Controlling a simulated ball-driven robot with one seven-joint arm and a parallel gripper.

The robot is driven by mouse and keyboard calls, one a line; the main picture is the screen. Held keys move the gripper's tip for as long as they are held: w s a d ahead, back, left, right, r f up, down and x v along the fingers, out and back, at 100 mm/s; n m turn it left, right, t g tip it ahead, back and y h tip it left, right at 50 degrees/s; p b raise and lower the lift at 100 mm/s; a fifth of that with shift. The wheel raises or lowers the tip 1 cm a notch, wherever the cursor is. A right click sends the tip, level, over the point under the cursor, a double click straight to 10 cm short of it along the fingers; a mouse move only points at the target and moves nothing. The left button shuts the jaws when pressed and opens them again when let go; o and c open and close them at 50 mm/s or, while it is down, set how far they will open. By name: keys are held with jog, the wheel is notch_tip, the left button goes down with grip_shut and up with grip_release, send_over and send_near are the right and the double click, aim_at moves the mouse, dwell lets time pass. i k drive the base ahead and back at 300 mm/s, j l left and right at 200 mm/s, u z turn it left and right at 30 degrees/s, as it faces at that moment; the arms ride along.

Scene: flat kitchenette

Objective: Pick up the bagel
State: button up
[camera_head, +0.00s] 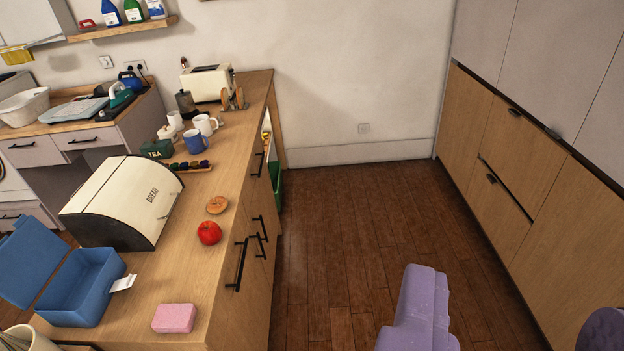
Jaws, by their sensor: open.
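The bagel (217,205) is a round, tan-brown piece lying flat on the wooden counter (190,270), near its right edge. It sits just behind a red apple (209,233), with a small gap at most between them. Nothing covers the bagel. Purple parts of my own body show at the bottom right, over the floor and well apart from the bagel. I make out no gripper fingers in this view.
A cream bread box (125,200) stands left of the bagel. An open blue lunch box (85,290) and a pink block (174,318) are nearer. Mugs, a tea box (157,149) and a toaster (207,83) stand farther back. The wooden floor (350,230) right of the counter is clear.

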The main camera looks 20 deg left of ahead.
aim_at(216, 205)
jog(key=i+l+z, duration=0.1)
jog(key=i, duration=0.5)
jog(key=i+l+z, duration=0.1)
jog(key=i, duration=0.5)
jog(key=i+j+u, duration=0.1)
jog(key=i+u, duration=0.75)
jog(key=u, duration=0.15)
jog(key=i+l+u, duration=0.3)
jog(key=u, duration=0.15)
jog(key=i+j+u, duration=0.2)
jog(key=u, duration=0.25)
jog(key=i+u, duration=0.85)
jog(key=k, duration=0.1)
